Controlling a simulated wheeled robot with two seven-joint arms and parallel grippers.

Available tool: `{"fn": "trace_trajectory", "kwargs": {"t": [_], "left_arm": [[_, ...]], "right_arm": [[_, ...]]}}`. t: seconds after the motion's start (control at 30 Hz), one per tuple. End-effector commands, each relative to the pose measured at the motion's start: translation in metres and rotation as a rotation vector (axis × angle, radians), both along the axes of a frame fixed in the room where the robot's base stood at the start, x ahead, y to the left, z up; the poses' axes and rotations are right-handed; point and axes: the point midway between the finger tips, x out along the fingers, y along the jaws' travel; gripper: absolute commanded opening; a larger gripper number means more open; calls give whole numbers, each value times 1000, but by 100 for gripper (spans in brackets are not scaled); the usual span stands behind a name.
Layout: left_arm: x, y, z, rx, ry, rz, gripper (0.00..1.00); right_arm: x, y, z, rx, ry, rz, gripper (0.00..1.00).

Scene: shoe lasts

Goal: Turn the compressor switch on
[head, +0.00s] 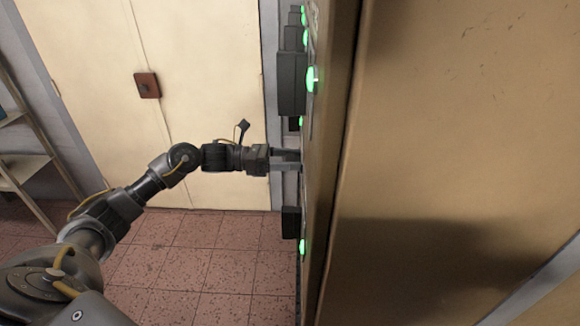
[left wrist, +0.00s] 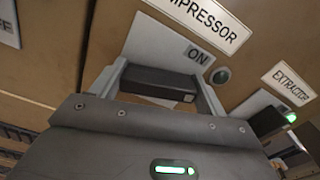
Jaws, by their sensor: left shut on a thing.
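The compressor switch (left wrist: 158,82) is a dark block handle on a pale plate marked ON. It sits under a white COMPRESSOR label (left wrist: 205,22) in the left wrist view. My left gripper (left wrist: 160,88) has a finger on each side of the handle and is shut on it. A round lamp (left wrist: 221,76) beside the word ON looks dull and unlit. In the head view my left gripper (head: 287,160) reaches the panel's side from the left; the switch is mostly hidden there. My right gripper is not in view.
An extractor switch (left wrist: 268,121) with a lit green lamp stands close on the right in the wrist view. Other dark switches (head: 292,85) with green lamps line the panel above and below my gripper. A tan cabinet (head: 450,150) fills the right; tiled floor (head: 200,260) is clear.

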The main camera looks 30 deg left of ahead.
Motion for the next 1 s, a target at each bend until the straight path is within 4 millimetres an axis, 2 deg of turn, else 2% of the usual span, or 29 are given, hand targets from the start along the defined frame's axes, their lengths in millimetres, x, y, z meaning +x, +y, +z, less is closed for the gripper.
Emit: {"fn": "trace_trajectory", "kwargs": {"t": [0.03,0.1,0.4,0.7,1.0], "left_arm": [[0,0,-5,-17,36,0,52],[1,0,-5,-46,95,0,52],[2,1,-4,-171,354,1,52],[2,1,-3,-295,612,0,52],[3,1,-3,-417,863,0,52]], "right_arm": [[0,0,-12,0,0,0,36],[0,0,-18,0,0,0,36],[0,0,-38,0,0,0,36],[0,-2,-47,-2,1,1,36],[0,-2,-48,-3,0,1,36]]}}
